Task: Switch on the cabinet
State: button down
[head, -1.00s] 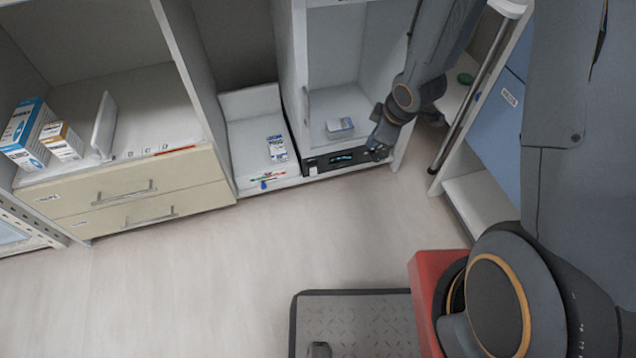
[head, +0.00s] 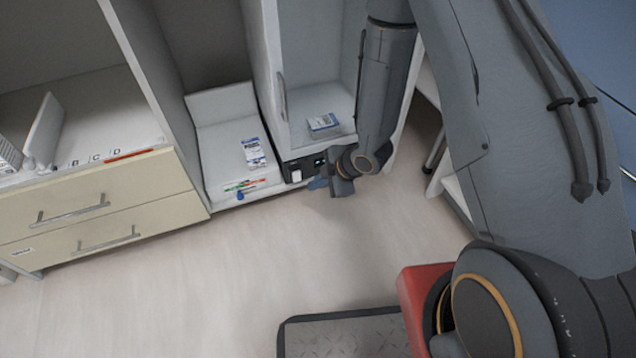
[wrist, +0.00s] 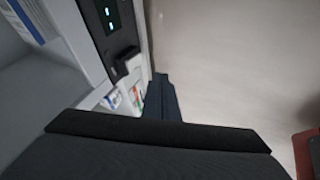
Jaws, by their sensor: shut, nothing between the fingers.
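The cabinet (head: 311,45) is the white unit with an open bay and a dark control panel (head: 307,163) along its bottom edge. The panel has a small lit display (head: 320,162), also seen lit in the wrist view (wrist: 110,18). A pale switch (head: 296,175) sits at the panel's left end; whether it is pressed cannot be told. My gripper (head: 318,184) is shut and empty, low in front of the panel, just right of the switch. Its dark fingers (wrist: 161,92) point along the panel's front in the wrist view. My arm hides the panel's right part.
A blue-and-white box (head: 323,122) lies inside the cabinet bay. Beige drawers (head: 100,205) stand further left. The floor (head: 190,275) in front is clear.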

aim_at(297, 177)
jog(key=w+a+f+b, duration=0.3)
jog(key=w+f+b, duration=0.1)
jog(key=w+f, duration=0.1)
jog(key=shift+w+a, duration=0.4)
jog(key=shift+w+f+p, duration=0.2)
jog(key=shift+w+p, duration=0.05)
jog(key=shift+p, duration=0.45)
jog(key=shift+f+p, duration=0.3)
jog(key=shift+p, duration=0.1)
